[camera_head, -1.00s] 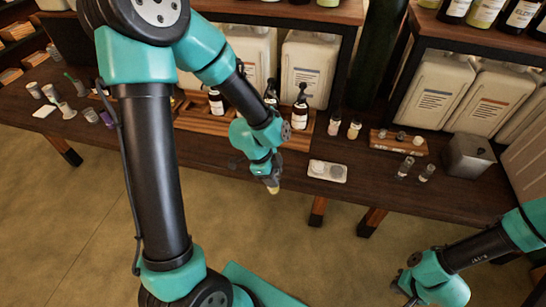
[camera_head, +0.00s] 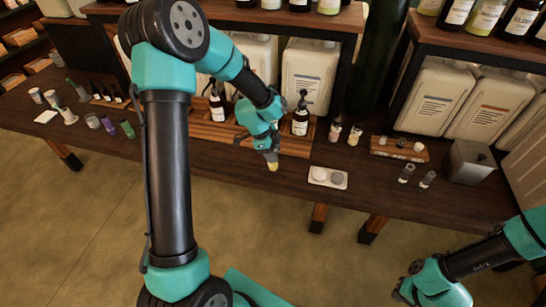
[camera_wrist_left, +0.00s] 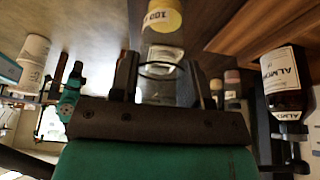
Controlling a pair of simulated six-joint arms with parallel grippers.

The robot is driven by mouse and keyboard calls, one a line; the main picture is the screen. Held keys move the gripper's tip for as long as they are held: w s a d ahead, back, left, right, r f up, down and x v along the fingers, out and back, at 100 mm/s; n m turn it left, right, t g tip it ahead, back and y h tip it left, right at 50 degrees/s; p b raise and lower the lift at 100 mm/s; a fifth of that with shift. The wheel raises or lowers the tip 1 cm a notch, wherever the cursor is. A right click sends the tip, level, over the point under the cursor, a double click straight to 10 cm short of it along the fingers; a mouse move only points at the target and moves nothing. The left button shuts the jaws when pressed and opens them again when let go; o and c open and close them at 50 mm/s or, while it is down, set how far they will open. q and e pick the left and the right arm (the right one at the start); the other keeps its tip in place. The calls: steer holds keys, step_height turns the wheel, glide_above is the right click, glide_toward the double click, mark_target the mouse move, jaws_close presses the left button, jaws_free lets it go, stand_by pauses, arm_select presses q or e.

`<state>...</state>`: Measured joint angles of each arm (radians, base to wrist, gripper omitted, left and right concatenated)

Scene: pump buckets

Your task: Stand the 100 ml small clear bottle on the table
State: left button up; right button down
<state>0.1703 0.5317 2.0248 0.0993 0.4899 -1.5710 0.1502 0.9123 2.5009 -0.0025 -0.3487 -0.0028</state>
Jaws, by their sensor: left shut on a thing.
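My left gripper (camera_head: 270,155) is shut on the small clear bottle (camera_wrist_left: 163,60). The bottle shows between the two dark fingers in the left wrist view, with a white label and a yellow end marked "100". In the head view its yellow end (camera_head: 273,167) sticks out below the fingertips, over the front part of the wooden table (camera_head: 240,165). Whether it touches the table cannot be told. My right gripper (camera_head: 408,290) is low at the right, in front of the table; its fingers are not clear.
A white tray (camera_head: 327,178) with round items lies right of the held bottle. Dark pump bottles (camera_head: 300,120) stand in a wooden rack behind. Two small clear containers (camera_head: 406,173) and a metal box (camera_head: 470,162) are further right. The front table strip near the left gripper is clear.

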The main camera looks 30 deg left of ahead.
arm_select(q)
steer(key=shift+w, duration=0.1)
steer(key=shift+w+a, duration=0.2)
steer(key=shift+w, duration=0.05)
steer(key=shift+f, duration=1.8)
steer(key=shift+f, duration=0.1)
steer(key=o, duration=1)
steer(key=shift+o, duration=0.2)
steer(key=v, duration=1.2)
